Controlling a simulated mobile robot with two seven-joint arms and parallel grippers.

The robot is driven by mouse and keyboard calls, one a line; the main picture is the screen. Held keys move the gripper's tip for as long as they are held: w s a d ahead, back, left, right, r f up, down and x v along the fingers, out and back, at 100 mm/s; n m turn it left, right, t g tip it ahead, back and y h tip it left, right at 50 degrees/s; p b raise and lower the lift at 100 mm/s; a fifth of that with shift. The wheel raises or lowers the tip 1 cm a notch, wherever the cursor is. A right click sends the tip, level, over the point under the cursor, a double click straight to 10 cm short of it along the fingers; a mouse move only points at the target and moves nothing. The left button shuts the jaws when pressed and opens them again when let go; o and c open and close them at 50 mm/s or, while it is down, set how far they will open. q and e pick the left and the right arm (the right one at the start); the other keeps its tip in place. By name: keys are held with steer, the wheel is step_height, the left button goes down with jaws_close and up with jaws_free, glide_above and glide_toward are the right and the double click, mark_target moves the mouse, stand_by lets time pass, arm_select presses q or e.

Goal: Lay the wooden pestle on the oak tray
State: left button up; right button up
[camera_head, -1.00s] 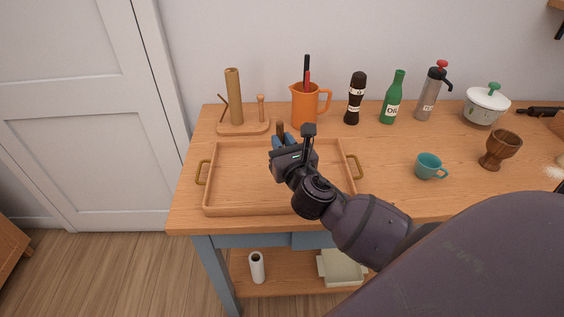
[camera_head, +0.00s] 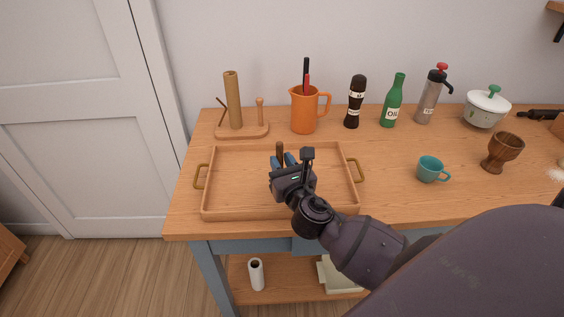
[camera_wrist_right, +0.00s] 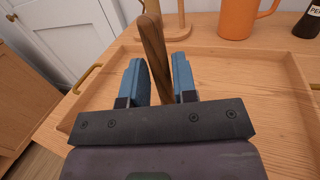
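The oak tray (camera_head: 222,213) lies on the worktop at the left, a low-rimmed rectangle with brass handles. It also shows in the right wrist view (camera_wrist_right: 232,70). My right gripper (camera_head: 284,161) is low over the middle of the tray. The wooden pestle (camera_head: 280,150), a dark brown rod, lies between its blue fingers. In the right wrist view the pestle (camera_wrist_right: 154,50) runs slantwise between the fingers (camera_wrist_right: 160,62), with a small gap showing at its side. The fingers look open around it. Its near end is hidden, and whether it touches the tray floor is unclear. My left gripper is out of view.
A wooden stand (camera_head: 240,131) and an orange jug (camera_head: 304,112) stand behind the tray. A pepper mill (camera_head: 355,102), green oil bottle (camera_head: 393,100), grey dispenser (camera_head: 428,98) and white pot (camera_head: 486,108) line the back. A teal cup (camera_head: 431,169) and wooden goblet (camera_head: 502,152) stand right.

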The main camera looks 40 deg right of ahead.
steer(key=shift+o, duration=1.4)
steer(key=shift+r, duration=0.15)
steer(key=v, duration=1.2)
steer(key=shift+b, duration=0.35)
